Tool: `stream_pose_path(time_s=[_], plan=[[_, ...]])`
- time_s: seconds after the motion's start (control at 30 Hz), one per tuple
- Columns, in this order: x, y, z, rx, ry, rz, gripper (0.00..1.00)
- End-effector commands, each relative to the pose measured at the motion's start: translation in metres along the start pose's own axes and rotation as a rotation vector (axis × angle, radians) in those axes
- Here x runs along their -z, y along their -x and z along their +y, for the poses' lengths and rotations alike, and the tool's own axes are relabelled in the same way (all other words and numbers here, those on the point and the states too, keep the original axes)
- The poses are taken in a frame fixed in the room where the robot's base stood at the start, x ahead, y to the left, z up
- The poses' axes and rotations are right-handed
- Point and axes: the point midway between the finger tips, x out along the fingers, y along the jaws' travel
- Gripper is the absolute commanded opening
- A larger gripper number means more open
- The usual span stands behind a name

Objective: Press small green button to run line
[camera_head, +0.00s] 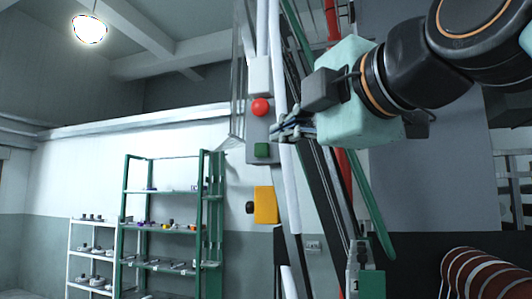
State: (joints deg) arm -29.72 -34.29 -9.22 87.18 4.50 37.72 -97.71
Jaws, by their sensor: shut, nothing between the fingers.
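I cannot tell whether the tips touch the box.
A yellow box (266,205) with a black knob is below the control box. White and dark slanted posts and green bars stand behind my gripper. A green shelf rack (127,205) and a white one (70,255) are at the left. Striped rolls (485,275) are at lower right.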

Motion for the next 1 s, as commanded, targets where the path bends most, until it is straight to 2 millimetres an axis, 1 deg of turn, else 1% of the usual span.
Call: stream_pose_path(time_s=[0.1,0.37,0.47,0.53,0.67,1.0], plan=[[0.001,0.002,0.006,-0.013,0.02,0.003,0.0],[0.0,0.002,0.006,-0.012,0.02,0.003,0.0],[0.0,-0.002,0.006,-0.011,0.02,0.003,0.0],[0.0,-0.007,0.006,-0.009,0.02,0.003,0.0],[0.0,-0.028,0.006,-0.006,0.02,0.002,0.0],[0.001,-0.101,0.008,-0.007,0.019,0.003,0.0]])
